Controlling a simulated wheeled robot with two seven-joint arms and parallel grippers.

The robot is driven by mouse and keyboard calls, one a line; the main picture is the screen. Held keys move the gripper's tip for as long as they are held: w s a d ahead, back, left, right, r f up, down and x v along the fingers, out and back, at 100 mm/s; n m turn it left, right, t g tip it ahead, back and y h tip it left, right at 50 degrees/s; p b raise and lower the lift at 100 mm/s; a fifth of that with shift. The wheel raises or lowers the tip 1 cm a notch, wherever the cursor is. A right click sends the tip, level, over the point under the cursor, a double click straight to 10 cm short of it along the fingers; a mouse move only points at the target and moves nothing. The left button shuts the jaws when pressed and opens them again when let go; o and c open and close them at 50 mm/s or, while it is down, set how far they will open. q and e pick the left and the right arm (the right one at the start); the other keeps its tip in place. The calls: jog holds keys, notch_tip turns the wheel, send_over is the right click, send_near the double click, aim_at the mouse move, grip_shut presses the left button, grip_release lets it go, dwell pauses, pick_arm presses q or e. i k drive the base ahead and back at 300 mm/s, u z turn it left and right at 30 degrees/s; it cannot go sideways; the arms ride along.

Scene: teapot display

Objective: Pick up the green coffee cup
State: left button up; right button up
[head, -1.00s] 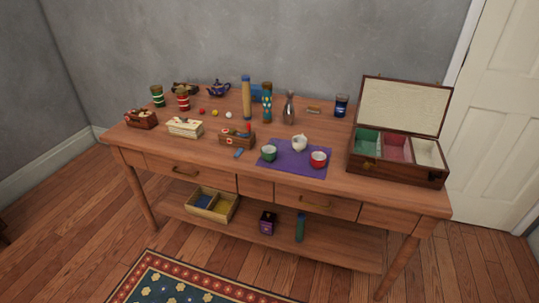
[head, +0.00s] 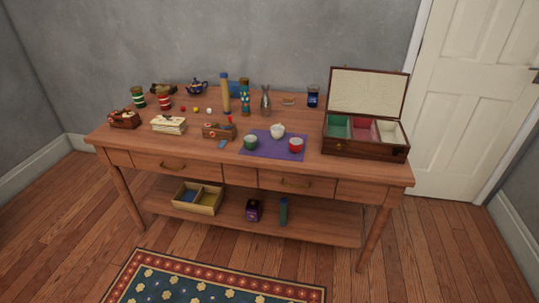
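A small green cup (head: 250,142) stands upright on the left part of a purple mat (head: 272,153) near the front of the wooden table. A white teapot (head: 278,131) and a red cup (head: 296,145) stand on the same mat, to the right of the green cup. A taller dark green striped cup or tin (head: 138,97) stands at the back left of the table. Neither of my grippers shows in the head view.
An open wooden box (head: 365,148) with coloured compartments stands at the table's right end. Tall bottles (head: 225,94) stand behind the mat. A lower shelf holds a divided tray (head: 198,199). A patterned rug (head: 210,282) lies on the open floor in front.

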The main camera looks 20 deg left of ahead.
aim_at(250, 140)
jog(key=z, duration=0.3)
jog(key=k, duration=0.75)
jog(key=z, duration=0.25)
jog(key=i, duration=1.9)
jog(key=u, duration=1.85)
jog(key=i, duration=0.7)
jog(key=u, duration=0.7)
